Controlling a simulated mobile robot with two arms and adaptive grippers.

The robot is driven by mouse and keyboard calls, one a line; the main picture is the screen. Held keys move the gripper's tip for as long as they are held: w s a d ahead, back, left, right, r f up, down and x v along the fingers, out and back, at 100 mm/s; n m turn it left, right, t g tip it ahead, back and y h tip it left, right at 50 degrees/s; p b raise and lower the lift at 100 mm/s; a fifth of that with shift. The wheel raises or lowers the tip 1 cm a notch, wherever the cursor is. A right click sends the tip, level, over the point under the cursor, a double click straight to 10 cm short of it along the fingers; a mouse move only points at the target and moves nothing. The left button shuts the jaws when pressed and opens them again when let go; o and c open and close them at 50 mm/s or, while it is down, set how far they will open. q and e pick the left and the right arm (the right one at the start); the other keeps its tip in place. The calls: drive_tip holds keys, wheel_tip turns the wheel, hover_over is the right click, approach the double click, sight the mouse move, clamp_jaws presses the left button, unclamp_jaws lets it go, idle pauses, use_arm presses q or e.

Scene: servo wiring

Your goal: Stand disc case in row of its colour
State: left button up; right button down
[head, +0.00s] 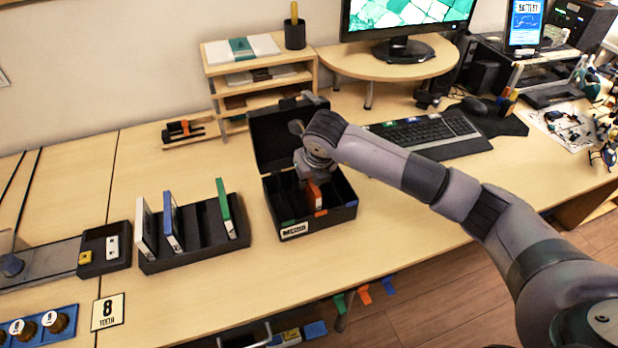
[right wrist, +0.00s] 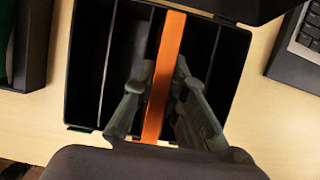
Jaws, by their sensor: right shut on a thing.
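The orange disc case (head: 314,191) stands upright, edge up, in the middle row of the open black media box (head: 342,217). In the right wrist view the orange case (right wrist: 171,45) runs lengthwise between two dividers. My right gripper (head: 315,178) is shut on it from above, with one finger on each side. I cannot tell whether the case touches the box floor. The box front carries a green tab at left, an orange one (head: 320,213) in the middle and a blue one at right. My left gripper is not in view.
A black rack (head: 205,254) left of the box holds white (head: 145,229), blue (head: 173,222) and green (head: 226,208) cases. The raised box lid (head: 275,135) stands behind the gripper. A keyboard (head: 428,135) lies to the right. Table between rack and front edge is clear.

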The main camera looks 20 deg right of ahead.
drive_tip(key=c, duration=1.6)
unclamp_jaws()
drive_tip(key=b+v, duration=0.1)
drive_tip(key=v, duration=1.1)
